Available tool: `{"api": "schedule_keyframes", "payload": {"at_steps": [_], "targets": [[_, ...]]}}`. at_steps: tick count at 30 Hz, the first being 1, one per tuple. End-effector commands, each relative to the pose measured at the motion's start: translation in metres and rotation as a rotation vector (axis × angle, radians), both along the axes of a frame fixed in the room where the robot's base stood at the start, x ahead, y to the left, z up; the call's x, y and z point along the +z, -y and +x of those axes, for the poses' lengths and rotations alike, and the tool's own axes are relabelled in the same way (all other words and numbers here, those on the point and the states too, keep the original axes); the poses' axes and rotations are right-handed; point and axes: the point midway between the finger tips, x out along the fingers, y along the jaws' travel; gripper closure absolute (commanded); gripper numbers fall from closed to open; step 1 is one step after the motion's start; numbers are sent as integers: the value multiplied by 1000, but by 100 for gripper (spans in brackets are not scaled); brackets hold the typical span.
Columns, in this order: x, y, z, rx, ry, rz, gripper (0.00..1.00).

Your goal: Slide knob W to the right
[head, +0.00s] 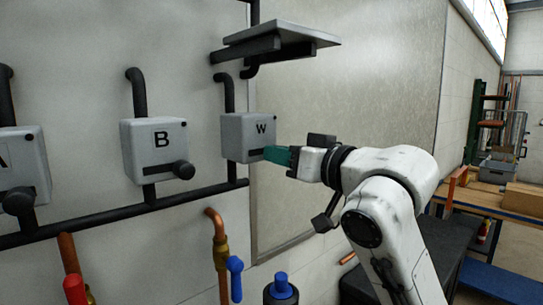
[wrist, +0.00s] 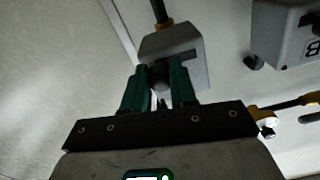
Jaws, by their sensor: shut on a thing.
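Box W (head: 247,138) is a grey wall box with a dark slot along its lower front. My gripper (head: 270,154) reaches in from the right, its green fingers at the lower right of the box. In the head view the fingers hide knob W. In the wrist view, which looks upside down, box W (wrist: 175,45) is ahead and the dark round knob W (wrist: 159,76) sits between the fingertips of my gripper (wrist: 160,85). The fingers are shut on it. The bare part of the slot shows to the left of the fingers in the head view.
Box B (head: 155,150) is left of box W, with its own black knob (head: 183,170). Box A (head: 20,165) is further left. A grey shelf (head: 285,42) juts out above box W. A black pipe (head: 110,213) runs below the boxes; a blue-handled valve (head: 235,265) hangs lower.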

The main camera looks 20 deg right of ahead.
Motion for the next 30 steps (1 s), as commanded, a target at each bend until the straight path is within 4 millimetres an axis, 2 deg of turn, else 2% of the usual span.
{"api": "schedule_keyframes", "payload": {"at_steps": [3,10,11,18,26,30], "targets": [[-1,7,2,2,-1,2,100],[-1,8,3,-1,-1,2,100],[-1,8,3,-1,0,2,70],[0,8,2,-1,0,1,47],[0,7,1,1,1,1,47],[-1,11,-9,0,2,2,47]]}}
